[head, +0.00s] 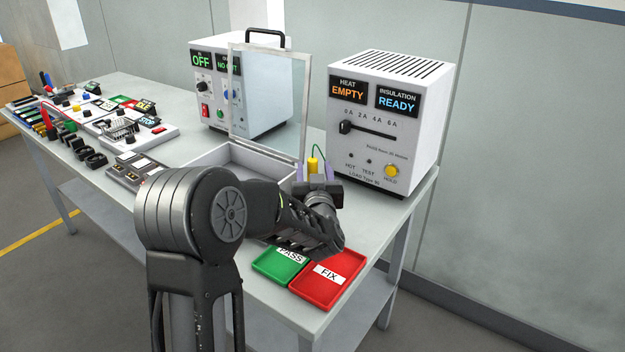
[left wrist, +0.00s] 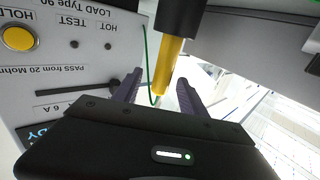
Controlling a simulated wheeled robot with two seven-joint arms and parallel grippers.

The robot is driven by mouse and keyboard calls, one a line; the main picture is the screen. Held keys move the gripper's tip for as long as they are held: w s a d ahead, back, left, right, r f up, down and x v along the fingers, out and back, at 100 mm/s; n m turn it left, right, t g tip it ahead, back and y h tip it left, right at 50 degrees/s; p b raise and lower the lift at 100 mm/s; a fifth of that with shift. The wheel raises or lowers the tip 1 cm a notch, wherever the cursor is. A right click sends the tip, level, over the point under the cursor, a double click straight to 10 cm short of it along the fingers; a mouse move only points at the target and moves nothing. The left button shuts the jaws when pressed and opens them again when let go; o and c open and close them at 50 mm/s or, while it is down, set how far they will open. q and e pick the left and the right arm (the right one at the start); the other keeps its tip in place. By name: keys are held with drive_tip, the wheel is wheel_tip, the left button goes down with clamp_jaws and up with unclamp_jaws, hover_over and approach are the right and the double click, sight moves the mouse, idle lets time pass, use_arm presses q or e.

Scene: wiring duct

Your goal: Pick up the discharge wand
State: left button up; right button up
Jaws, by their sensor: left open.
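The discharge wand shows as a yellow rod (head: 313,164) in the head view, between the test box and the open clear-lidded enclosure. In the left wrist view its yellow part (left wrist: 169,66) joins a thicker black part at the top edge of the picture. A thin green wire runs beside it. My left gripper (head: 314,174) is open, with its purple fingers on either side of the yellow part. In the left wrist view the gripper (left wrist: 157,92) also straddles it, and I cannot tell whether either finger touches it. The wand's lower part is hidden behind my gripper in the head view. My right gripper is not in view.
The white load box (head: 388,122) stands close behind the wand. The enclosure with a raised clear lid (head: 268,95) is to its left. Green PASS (head: 280,264) and red FIX (head: 328,284) trays lie at the front edge. Tools and fixtures fill the far left.

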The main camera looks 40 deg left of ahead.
use_arm(q)
drive_tip(key=shift+p+x, duration=0.5)
drive_tip(key=shift+x, duration=2.1)
drive_tip(key=shift+s+a+r, duration=0.1)
clamp_jaws()
